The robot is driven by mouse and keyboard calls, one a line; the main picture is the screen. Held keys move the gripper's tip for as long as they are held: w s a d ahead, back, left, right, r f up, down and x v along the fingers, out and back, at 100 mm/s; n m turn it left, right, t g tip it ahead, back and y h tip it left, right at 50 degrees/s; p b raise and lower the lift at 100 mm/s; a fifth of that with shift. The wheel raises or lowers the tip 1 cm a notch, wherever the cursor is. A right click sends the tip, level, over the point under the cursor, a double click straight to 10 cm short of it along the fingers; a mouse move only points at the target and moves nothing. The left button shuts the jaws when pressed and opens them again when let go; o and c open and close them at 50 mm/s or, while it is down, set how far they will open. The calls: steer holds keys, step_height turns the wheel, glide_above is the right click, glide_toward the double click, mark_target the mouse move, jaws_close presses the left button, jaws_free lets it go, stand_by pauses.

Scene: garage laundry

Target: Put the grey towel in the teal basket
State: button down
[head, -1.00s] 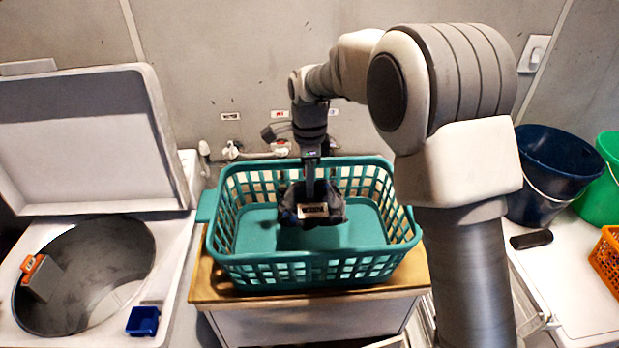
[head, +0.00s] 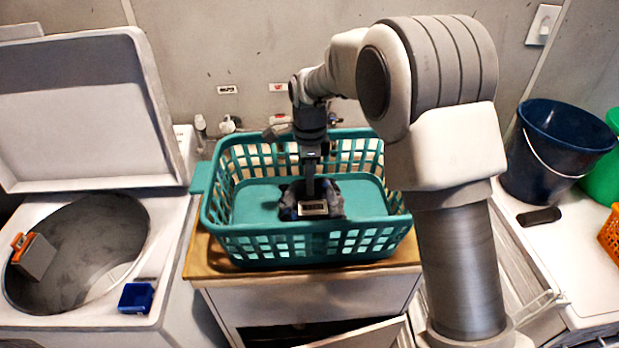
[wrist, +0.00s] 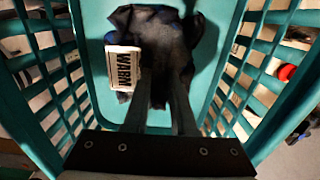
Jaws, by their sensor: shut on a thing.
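The grey towel (head: 333,196) looks like a dark, crumpled cloth with a white label reading "WARM". It is inside the teal basket (head: 258,233), low between the walls, at about the middle. In the wrist view the towel (wrist: 165,40) hangs over the basket's teal floor (wrist: 96,18). My gripper (head: 311,188) points straight down into the basket and is shut on the towel. In the wrist view its fingers (wrist: 162,88) run into the cloth, which hides their tips. I cannot tell whether the cloth's underside touches the floor.
The basket stands on a wood-topped cabinet (head: 205,262). On the left is an open washer (head: 168,262) with its lid up and a small blue box (head: 136,297) on its edge. A dark blue bucket (head: 560,150) and an orange basket (head: 612,237) stand right.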

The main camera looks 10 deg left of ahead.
steer(key=c, duration=0.7)
jaws_free()
steer(key=shift+o, duration=0.2)
step_height(320, 180, up, 9)
steer(key=p, duration=0.6)
steer(key=shift+p, duration=0.4)
